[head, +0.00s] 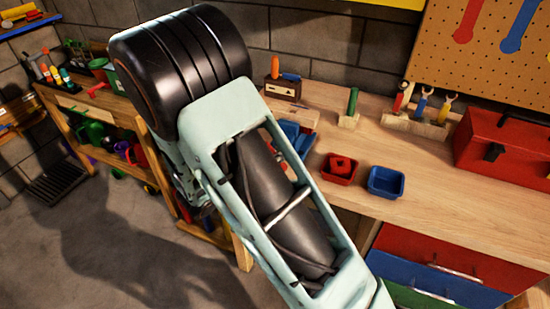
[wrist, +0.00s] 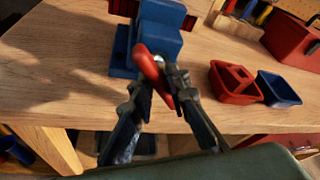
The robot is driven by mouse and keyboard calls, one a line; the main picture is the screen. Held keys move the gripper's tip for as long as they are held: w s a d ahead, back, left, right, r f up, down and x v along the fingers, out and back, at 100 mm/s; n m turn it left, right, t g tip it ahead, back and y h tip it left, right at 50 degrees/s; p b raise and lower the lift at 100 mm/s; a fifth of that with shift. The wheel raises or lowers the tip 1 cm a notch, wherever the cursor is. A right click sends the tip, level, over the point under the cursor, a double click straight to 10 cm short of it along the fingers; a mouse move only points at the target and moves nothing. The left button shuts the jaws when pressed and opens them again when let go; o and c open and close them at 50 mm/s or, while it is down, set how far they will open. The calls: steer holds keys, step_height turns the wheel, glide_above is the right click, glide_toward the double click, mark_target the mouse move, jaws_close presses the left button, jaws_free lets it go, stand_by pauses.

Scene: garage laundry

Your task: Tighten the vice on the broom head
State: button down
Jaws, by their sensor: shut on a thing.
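The blue vice (wrist: 158,38) stands on the wooden workbench, at the top middle of the wrist view. In the head view only a part of the vice (head: 291,131) shows behind my arm. Its red handle (wrist: 148,66) sticks out at the front, toward me. My gripper (wrist: 163,88) is shut on the red handle, with the two dark fingertips close around it. In the head view my own arm hides the gripper. A brownish piece at the vice's far end is cut off by the top of the wrist view; I cannot tell if it is the broom head.
A red bin (wrist: 234,82) and a blue bin (wrist: 278,88) stand right of the vice. A red toolbox (head: 505,146) and a wooden tool rack (head: 416,125) are farther right. Drawers (head: 428,258) lie below the bench top. Bench surface left of the vice is clear.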

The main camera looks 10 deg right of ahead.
steer(key=shift+a, duration=0.1)
stand_by(0.7)
steer(key=c, duration=2)
jaws_free()
steer(key=v, duration=1.2)
steer(key=shift+r, duration=0.1)
